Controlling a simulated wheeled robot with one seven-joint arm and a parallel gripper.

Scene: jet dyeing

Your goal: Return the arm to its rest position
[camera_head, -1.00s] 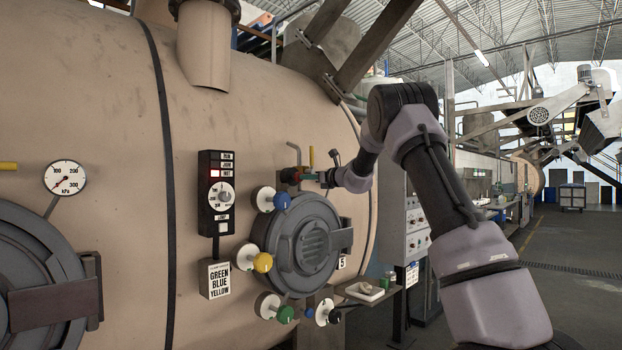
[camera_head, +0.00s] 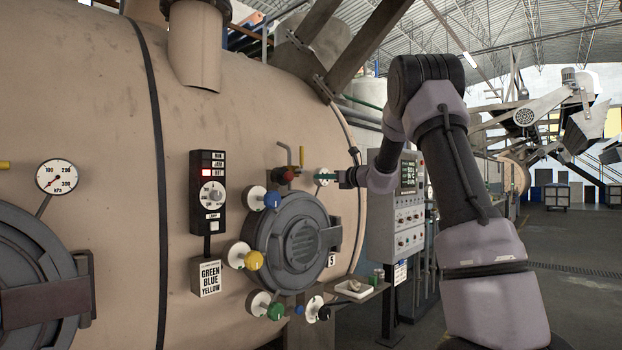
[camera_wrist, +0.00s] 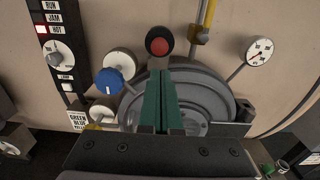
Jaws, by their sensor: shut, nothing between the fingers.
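My gripper (camera_head: 326,177) is in front of the beige dyeing vessel, to the right of a red knob (camera_head: 287,174) and apart from it in the head view. Its two green fingers are closed together in the wrist view (camera_wrist: 160,102), with nothing between them. They point toward the round grey hatch (camera_wrist: 205,90), with the red knob (camera_wrist: 159,46) just beyond their tips. My arm is bent, its elbow raised high at the right of the head view.
The grey hatch (camera_head: 298,243) is ringed by blue (camera_head: 272,199), yellow (camera_head: 253,260), green (camera_head: 276,310) and black (camera_head: 323,313) knobs. A small shelf (camera_head: 352,300) juts out below right. A control cabinet (camera_head: 398,215) stands behind my arm. Open floor lies at right.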

